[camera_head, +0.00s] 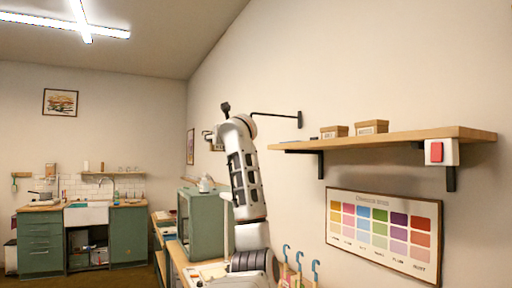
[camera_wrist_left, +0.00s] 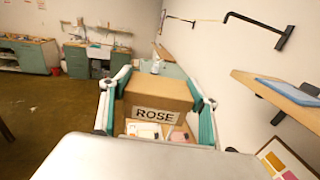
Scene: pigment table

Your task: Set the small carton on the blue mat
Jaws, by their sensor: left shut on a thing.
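My left gripper (camera_wrist_left: 158,84) is shut on a brown carton (camera_wrist_left: 157,96) with a white ROSE label in the left wrist view. One teal finger is on each side of the carton. In the head view my left gripper (camera_head: 212,136) is high up, left of the wall shelf, and largely hidden by my own arm. The carton is mostly hidden there. The blue mat (camera_wrist_left: 290,91) lies on the wooden shelf at the right of the left wrist view, apart from the carton. My right gripper is not in view.
The wall shelf (camera_head: 400,141) bears two brown boxes, left (camera_head: 334,132) and right (camera_head: 372,127). A black bracket arm (camera_head: 275,115) sticks out from the wall left of the shelf. A red switch (camera_head: 436,151) is at the shelf's front. A green cabinet (camera_head: 203,222) stands below.

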